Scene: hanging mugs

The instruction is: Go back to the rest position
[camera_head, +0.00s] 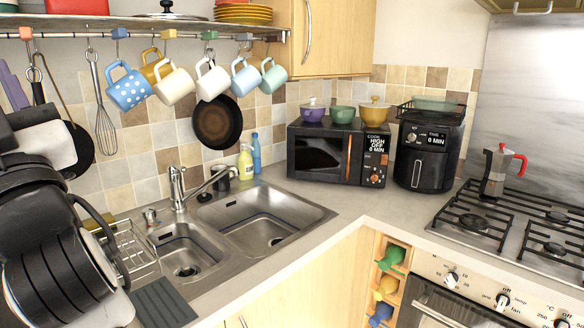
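Several mugs hang from hooks under the shelf rail: a blue polka-dot mug (127,92), a yellow mug (155,68), a cream mug (174,85), a white mug (211,81), a light blue mug (245,78) and a mint mug (273,75). My folded black and white arm fills the left edge of the view, in front of the counter and apart from the mugs. Its dark end parts show at the upper left of the arm, but I cannot make out the fingertips or anything held.
A shelf (150,24) runs above the mugs. A whisk (102,115) and a dark pan (217,122) hang nearby. Below are a double sink (290,213) and tap (178,185). A microwave (332,152), air fryer (428,153) and gas hob (500,225) stand to the right.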

